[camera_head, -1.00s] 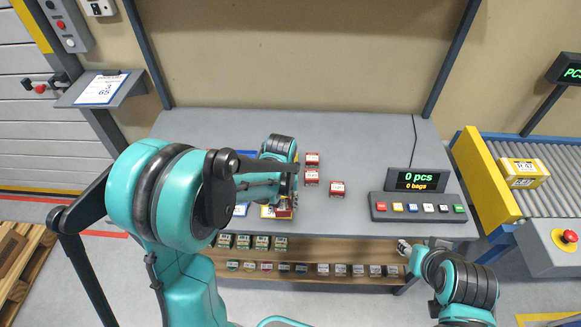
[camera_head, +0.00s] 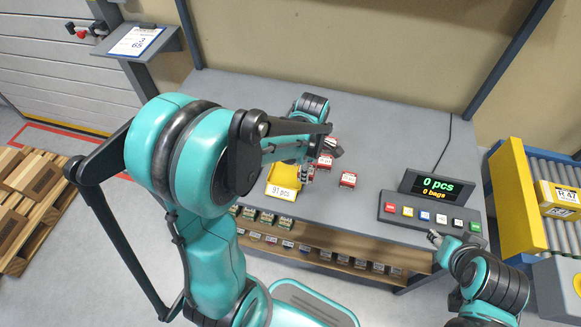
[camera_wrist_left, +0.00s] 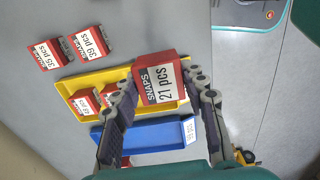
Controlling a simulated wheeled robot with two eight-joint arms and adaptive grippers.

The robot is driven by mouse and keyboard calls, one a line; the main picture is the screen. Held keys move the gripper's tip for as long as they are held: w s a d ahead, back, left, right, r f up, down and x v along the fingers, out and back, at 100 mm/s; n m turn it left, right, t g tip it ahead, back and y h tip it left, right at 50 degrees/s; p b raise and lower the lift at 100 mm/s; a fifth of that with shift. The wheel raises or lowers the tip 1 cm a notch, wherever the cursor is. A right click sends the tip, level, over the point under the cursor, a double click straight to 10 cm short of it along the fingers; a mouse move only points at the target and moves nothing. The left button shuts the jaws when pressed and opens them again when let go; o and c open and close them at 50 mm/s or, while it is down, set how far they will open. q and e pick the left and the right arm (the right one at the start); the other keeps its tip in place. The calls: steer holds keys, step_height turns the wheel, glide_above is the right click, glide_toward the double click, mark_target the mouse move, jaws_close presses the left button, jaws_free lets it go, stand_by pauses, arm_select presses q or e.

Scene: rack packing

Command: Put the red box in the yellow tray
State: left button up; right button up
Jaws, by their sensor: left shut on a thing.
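My left gripper (camera_wrist_left: 163,88) is shut on a red box (camera_wrist_left: 160,84) labelled SNAPS, 21 pcs, gripped between both fingers. In the wrist view the box overlaps the yellow tray (camera_wrist_left: 176,107); its height above the tray is unclear. Two other red boxes (camera_wrist_left: 83,102) lie inside that tray. In the head view my left gripper (camera_head: 307,168) is beside the yellow tray (camera_head: 283,175), partly hiding what it holds. My right gripper (camera_head: 435,240) is small in the head view, near the table's front edge, and its jaws are unclear.
Loose red boxes (camera_head: 348,179) lie on the grey table (camera_head: 245,95). A blue tray (camera_wrist_left: 150,134) sits beside the yellow one. A button console (camera_head: 430,213) with a display stands to the right. A shelf below the table holds small packs. The back of the table is clear.

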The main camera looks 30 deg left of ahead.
arm_select(q)
steer(key=b, duration=0.2)
glide_above(287, 177)
step_height(287, 177, down, 5)
steer(key=shift+f, duration=0.1)
step_height(287, 177, down, 4)
steer(key=shift+r+b, duration=0.1)
steer(key=shift+b, duration=0.95)
steer(key=shift+r, duration=0.1)
steer(key=shift+f, duration=0.25)
steer(key=o, duration=1.2)
steer(key=shift+r, duration=0.1)
